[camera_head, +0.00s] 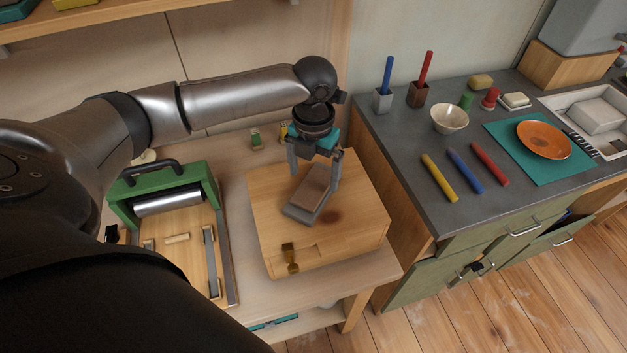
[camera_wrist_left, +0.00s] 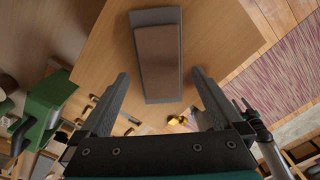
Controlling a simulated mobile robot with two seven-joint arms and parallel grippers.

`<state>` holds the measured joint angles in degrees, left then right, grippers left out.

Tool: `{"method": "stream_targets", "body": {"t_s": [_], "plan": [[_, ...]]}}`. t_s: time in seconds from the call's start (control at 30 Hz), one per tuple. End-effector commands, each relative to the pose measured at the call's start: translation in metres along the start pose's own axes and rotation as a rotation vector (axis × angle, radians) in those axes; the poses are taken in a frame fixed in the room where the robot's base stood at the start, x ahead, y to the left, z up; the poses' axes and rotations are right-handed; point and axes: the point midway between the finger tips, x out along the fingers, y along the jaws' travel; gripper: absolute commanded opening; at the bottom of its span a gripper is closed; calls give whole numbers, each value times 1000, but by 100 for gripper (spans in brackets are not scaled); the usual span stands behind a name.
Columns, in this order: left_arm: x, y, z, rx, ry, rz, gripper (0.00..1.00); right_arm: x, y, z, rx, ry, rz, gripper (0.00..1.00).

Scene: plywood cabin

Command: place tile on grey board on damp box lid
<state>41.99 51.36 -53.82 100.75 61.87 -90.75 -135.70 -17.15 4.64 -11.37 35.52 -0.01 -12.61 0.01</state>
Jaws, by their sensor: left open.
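A brown tile (camera_head: 312,190) lies on a small grey board (camera_head: 298,214), and the board appears to rest on the lid of a wooden box (camera_head: 365,205). In the left wrist view the tile (camera_wrist_left: 161,62) and grey board (camera_wrist_left: 155,17) lie over the plain wood lid (camera_wrist_left: 215,30). My left gripper (camera_head: 313,181) is open above the box, its fingers pointing down on either side of the tile's far end. They look apart from the tile, and nothing is held. My right gripper is not in view.
A green press with a metal roller (camera_head: 168,200) stands left of the box. A brass latch (camera_head: 290,257) is on the box front. The grey counter (camera_head: 400,160) at right holds crayons, a bowl (camera_head: 449,118) and an orange plate (camera_head: 544,139). Green drawers below it stand partly open.

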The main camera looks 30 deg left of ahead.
Motion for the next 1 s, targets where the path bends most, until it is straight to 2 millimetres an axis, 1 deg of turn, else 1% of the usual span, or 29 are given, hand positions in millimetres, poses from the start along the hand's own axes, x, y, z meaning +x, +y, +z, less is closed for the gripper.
{"method": "stream_targets", "body": {"t_s": [0.03, 0.2, 0.3, 0.4, 0.57, 1.0], "plan": [[-14, 0, 1, 2, -4, -1, 100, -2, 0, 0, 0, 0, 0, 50], [-49, 0, 1, 0, -4, -1, 100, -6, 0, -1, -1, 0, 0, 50], [-64, 0, 1, 1, -2, -1, 100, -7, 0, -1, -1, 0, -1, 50], [-74, 0, 0, 0, 0, -1, 100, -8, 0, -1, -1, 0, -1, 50], [-80, 0, 0, -1, 0, -1, 100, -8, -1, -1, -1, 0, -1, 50], [-79, 0, 0, -1, 1, -1, 100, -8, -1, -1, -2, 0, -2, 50]]}}
